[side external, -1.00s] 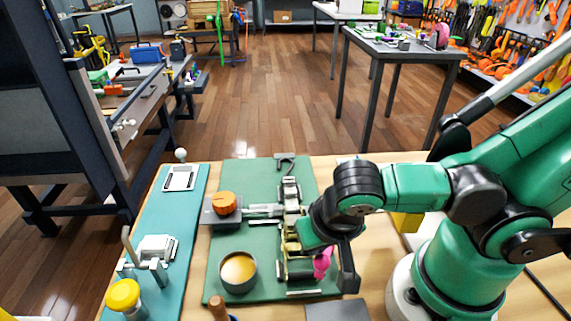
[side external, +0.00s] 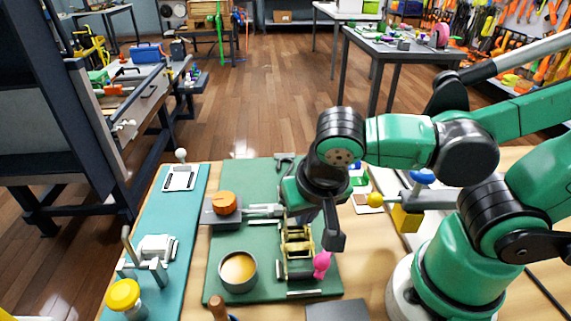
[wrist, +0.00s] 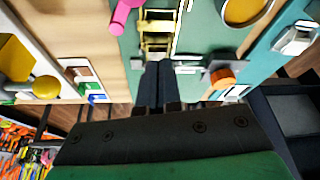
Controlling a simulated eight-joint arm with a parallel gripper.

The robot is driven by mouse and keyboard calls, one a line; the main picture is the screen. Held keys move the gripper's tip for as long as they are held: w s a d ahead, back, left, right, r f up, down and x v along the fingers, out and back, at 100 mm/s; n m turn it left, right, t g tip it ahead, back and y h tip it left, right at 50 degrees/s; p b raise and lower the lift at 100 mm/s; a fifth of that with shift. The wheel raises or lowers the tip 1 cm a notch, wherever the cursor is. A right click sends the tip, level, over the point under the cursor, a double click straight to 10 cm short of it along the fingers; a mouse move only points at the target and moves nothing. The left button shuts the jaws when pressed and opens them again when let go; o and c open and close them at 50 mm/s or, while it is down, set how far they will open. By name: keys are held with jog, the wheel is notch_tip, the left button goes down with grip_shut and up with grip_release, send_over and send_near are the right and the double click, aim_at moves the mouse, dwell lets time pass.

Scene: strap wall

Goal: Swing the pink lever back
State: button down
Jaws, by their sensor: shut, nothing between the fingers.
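The pink lever (side external: 322,264) sits at the near right end of a gold and grey mechanism (side external: 298,245) on a green board. In the wrist view the pink lever (wrist: 124,17) shows at the top, left of the gold part. My gripper (wrist: 158,80) is shut and empty, its dark fingers below the gold part in that view and apart from the lever. In the side view my gripper (side external: 334,238) is above the mechanism, with its black end higher than the lever. The far part of the mechanism is partly hidden behind my wrist there.
An orange knob (side external: 223,203) on a grey plate and a round cup (side external: 238,271) stand left of the mechanism. A teal board (side external: 170,225) with a yellow knob (side external: 122,295) lies further left. A yellow block (side external: 405,218) and small fittings are at right.

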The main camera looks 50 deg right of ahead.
jog(key=d+v, duration=0.1)
jog(key=v, duration=0.5)
jog(key=shift+s+a+r, duration=0.3)
jog(key=shift+s+r, duration=0.05)
jog(key=shift+r, duration=0.05)
jog(key=s+m+g, duration=0.1)
jog(key=m+g, duration=0.1)
jog(key=m, duration=0.7)
jog(key=s+m+g+y, duration=0.1)
jog(key=m+g, duration=0.2)
jog(key=m, duration=0.7)
jog(key=s+m+g, duration=0.2)
jog(key=m, duration=0.7)
jog(key=shift+a+y, duration=0.1)
jog(key=shift+y, duration=0.2)
